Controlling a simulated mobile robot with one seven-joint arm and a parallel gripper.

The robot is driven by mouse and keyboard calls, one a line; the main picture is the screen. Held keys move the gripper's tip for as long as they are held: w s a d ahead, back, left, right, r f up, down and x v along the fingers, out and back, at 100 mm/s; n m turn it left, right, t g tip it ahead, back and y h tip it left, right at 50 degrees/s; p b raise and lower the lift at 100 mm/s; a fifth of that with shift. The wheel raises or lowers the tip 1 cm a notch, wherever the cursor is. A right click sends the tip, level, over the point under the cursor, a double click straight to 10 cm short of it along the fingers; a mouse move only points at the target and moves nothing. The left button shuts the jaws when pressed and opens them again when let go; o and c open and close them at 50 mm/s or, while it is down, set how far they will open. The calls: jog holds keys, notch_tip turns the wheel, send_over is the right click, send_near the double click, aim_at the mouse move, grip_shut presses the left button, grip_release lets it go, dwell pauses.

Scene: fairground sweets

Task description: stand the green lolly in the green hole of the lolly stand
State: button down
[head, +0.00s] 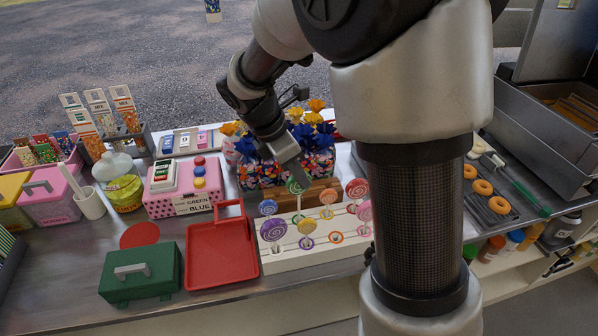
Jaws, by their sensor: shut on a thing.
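The green lolly (294,187) is upright just below the tip of my gripper (291,173), which is shut on it. Its thin stick points down over the back part of the white lolly stand (318,259). I cannot tell whether the stick's end is in a hole or above it. The stand has coloured rings around holes, among them an orange ring (336,237). The green hole cannot be clearly made out. Purple (273,229), blue (268,207), orange (328,197), red (357,188) and pink (365,210) lollies stand around the green one.
Wrapped bunches in a flowered box (257,175) stand right behind the stand, close to my gripper. A red tray (221,253) and a green box (142,273) lie to the left. A pink box (183,191) stands further back. My arm hides the stand's right side.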

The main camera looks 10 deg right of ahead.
aim_at(301, 192)
jog(key=shift+f, duration=0.25)
jog(key=shift+f, duration=0.45)
dwell(0.5)
jog(key=shift+f+b, duration=0.4)
jog(key=shift+f, duration=0.3)
jog(key=shift+f+b, duration=0.35)
jog(key=shift+f, duration=0.35)
